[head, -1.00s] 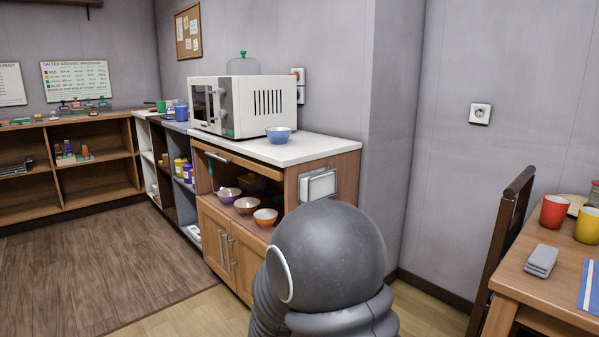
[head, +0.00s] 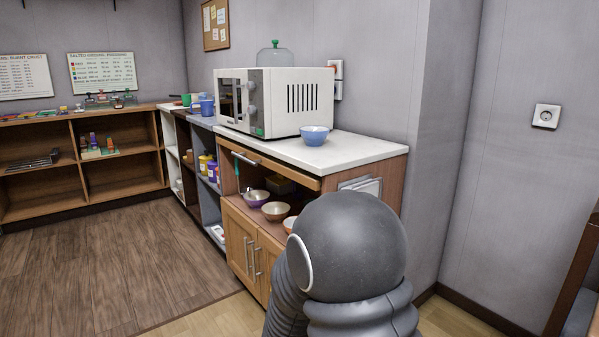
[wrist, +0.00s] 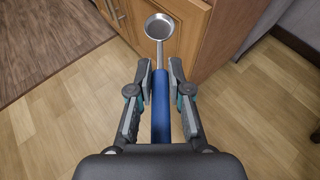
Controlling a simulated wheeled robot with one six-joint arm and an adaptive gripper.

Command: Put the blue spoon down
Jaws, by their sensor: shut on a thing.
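The blue spoon (wrist: 161,105) shows in the wrist view. It has a blue handle and a silver, round bowl that points away from me. My gripper (wrist: 160,75) is shut on the blue handle, one finger on each side. The spoon is held in the air above the wooden floor, with its bowl in front of the cabinet doors in the picture. In the head view my arm hides the gripper, and the spoon does not show there.
A wooden cabinet (head: 240,240) with a white counter (head: 350,150) stands ahead. The counter holds a microwave (head: 290,97) and a blue bowl (head: 314,135). Bare counter lies to the right of the bowl. Several bowls sit on the open shelf below. Low shelves (head: 120,180) line the back wall.

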